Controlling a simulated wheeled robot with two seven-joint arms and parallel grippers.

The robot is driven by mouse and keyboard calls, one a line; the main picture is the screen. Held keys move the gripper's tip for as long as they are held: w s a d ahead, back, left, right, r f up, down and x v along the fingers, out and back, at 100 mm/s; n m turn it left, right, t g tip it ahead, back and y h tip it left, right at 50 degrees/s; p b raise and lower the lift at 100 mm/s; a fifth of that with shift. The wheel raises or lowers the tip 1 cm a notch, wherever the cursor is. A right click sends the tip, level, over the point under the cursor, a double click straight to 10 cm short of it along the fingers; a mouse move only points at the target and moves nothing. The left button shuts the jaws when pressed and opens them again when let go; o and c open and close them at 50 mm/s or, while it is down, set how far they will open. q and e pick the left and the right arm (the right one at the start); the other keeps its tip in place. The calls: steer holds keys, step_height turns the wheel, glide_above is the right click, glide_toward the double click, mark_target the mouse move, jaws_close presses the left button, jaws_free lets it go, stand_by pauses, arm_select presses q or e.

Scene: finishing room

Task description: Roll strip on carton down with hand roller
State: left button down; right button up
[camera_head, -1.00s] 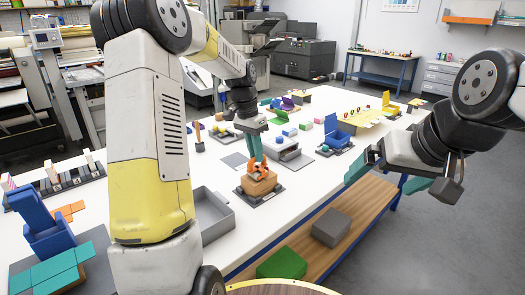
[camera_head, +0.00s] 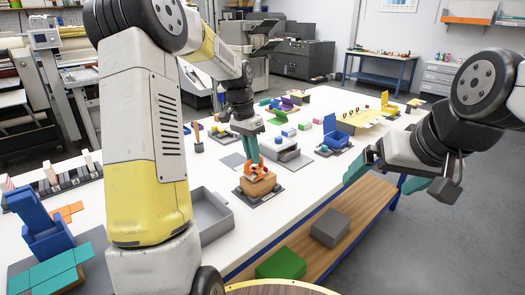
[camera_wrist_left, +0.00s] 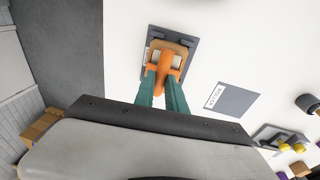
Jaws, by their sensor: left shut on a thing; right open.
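The brown carton (camera_head: 257,185) sits on a dark grey base plate (camera_head: 277,191) on the white table. My left gripper (camera_head: 251,158) is shut on the orange hand roller (camera_head: 254,167), whose lower end is at the carton's top. In the left wrist view the roller (camera_wrist_left: 164,67) lies between the teal fingers (camera_wrist_left: 162,88) and over the carton (camera_wrist_left: 181,47). I cannot tell whether the roller touches the carton, and the strip is not clearly visible. My right gripper (camera_head: 395,178) is open and empty, beyond the table's right edge.
A grey mat labelled ROLLER (camera_wrist_left: 233,99) lies bare beside the carton. An open grey tray (camera_head: 211,214) stands nearer me. A grey box (camera_head: 289,151) and blue holder (camera_head: 337,137) stand behind the carton. A wooden shelf (camera_head: 345,209) runs below the table edge.

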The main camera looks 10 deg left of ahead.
arm_select(q)
steer(key=shift+s+a, duration=0.1)
steer(key=shift+s, duration=0.05)
steer(key=shift+s+a, duration=0.45)
steer(key=shift+s, duration=0.1)
steer(key=shift+w+d, duration=1.1)
steer(key=shift+w, duration=0.3)
steer(key=shift+s+a, duration=0.9)
steer(key=shift+s, duration=0.3)
steer(key=shift+s+a, duration=0.2)
steer(key=shift+s, duration=0.05)
steer(key=shift+r, duration=3.55)
